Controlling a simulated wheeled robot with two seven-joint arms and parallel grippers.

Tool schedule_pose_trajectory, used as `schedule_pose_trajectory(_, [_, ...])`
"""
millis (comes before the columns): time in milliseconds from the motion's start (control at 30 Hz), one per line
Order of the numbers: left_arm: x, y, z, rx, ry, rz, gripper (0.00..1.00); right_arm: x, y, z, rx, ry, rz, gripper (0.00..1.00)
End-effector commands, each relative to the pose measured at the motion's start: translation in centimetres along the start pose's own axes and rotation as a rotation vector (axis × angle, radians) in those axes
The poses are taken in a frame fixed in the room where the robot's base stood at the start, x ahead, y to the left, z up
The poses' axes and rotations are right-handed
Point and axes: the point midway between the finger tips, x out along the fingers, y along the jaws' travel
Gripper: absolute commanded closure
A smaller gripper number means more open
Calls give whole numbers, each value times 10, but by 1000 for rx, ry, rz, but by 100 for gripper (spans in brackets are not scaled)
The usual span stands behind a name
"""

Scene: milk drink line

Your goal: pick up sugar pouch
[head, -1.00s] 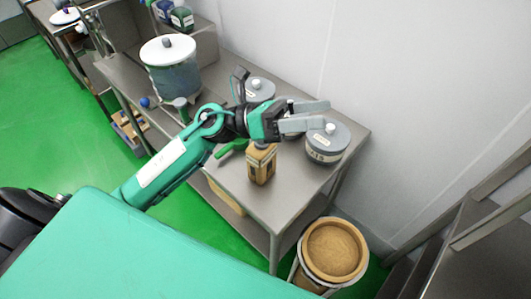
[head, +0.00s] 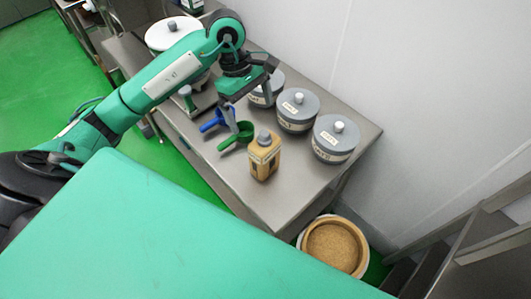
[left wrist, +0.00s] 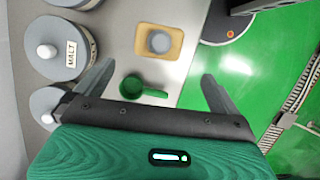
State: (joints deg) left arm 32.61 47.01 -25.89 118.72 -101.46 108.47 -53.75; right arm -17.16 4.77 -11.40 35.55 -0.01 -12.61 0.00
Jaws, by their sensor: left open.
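A tan, squarish container with a grey cap (head: 264,158), which I take as the sugar pouch, stands upright on the steel table. It also shows from above in the left wrist view (left wrist: 172,42), beyond my fingertips. My left gripper (head: 238,102) is open above the table, to the container's upper left and apart from it. In the left wrist view, its two fingers (left wrist: 155,80) are spread with nothing held between them. A green scoop (left wrist: 133,88) lies below and between the fingers; it also shows in the head view (head: 237,136). My right gripper is not in view.
Grey lidded canisters (head: 335,140) stand in a row along the wall side. A blue scoop (head: 212,121) lies near the green one. A large white-lidded pot (head: 165,36) stands farther back. A tan-filled bin (head: 335,247) is beyond the table's near end.

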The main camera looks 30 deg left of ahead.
Motion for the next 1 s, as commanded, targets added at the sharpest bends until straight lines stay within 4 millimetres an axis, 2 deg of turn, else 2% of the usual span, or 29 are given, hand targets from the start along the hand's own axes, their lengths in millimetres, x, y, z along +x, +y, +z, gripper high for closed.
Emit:
schedule_pose_trajectory(100, [22, -1, 2, -1, -5, -6, 0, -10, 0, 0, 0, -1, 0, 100])
schedule_pose_trajectory(300, [53, 0, 2, -1, -6, -1, 0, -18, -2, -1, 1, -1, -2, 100])
schedule_pose_trajectory(567, [69, 1, 4, -1, -7, -1, 0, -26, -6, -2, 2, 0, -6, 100])
schedule_pose_trajectory(767, [92, 3, 10, -1, -9, -3, 0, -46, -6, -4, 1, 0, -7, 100])
schedule_pose_trajectory(900, [110, 3, 9, -1, -8, -2, 0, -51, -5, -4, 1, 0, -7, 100])
schedule_pose_trajectory(1000, [116, 4, 8, 0, -5, 1, 0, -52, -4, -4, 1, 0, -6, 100])
